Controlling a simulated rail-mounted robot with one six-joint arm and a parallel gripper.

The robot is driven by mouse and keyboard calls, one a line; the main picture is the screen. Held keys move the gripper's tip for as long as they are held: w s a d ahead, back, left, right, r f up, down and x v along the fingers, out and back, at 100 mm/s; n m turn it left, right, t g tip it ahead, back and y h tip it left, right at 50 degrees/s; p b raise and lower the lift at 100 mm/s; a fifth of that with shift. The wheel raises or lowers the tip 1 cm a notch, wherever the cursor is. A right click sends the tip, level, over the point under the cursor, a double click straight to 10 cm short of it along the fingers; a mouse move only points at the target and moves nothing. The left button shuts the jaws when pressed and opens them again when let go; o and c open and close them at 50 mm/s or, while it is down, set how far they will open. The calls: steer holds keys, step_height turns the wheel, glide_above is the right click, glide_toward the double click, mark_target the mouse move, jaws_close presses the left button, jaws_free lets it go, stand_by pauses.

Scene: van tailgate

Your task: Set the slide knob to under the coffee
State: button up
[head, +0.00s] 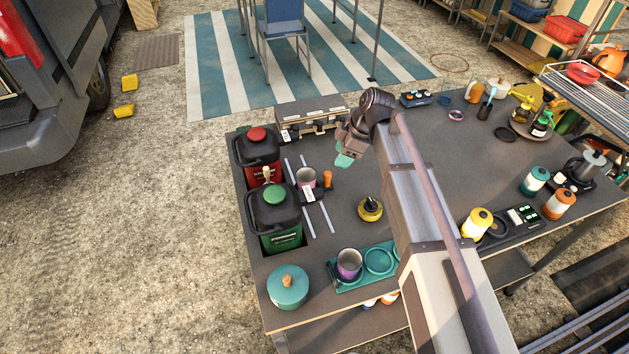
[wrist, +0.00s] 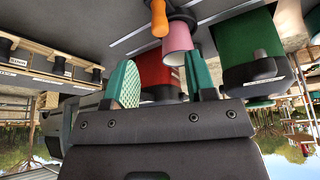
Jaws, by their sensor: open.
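An orange knob (head: 327,179) stands upright on a dark carriage (head: 312,195) that sits across two pale rails on the table. A pink cup (head: 306,178) stands on the carriage, left of the knob. Two canisters with taps stand along the rails: a red one (head: 258,155) farther back and a green one (head: 274,215) nearer. The carriage is beside the gap between them. Their labels are too small to read. My gripper (head: 346,158) is open and empty, behind and right of the knob, apart from it. The wrist view shows the knob (wrist: 159,20) and cup (wrist: 178,40) beyond the green fingers.
A grey box with knobs and labels (head: 312,110) stands at the table's back edge, left of my gripper. A yellow-and-black item (head: 370,208) sits right of the rails. A teal tray (head: 340,284) with a purple cup and a teal pot (head: 288,287) are nearer the front.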

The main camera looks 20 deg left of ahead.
mark_target(330, 174)
steer(key=b+x, duration=0.9)
steer(key=x, duration=0.1)
steer(key=shift+d+f+b, duration=0.2)
steer(key=shift+f+b, duration=0.05)
steer(key=shift+b, duration=0.1)
steer(key=shift+a+f, duration=0.25)
steer(key=shift+f, duration=0.05)
steer(key=shift+r, duration=0.15)
jaws_close()
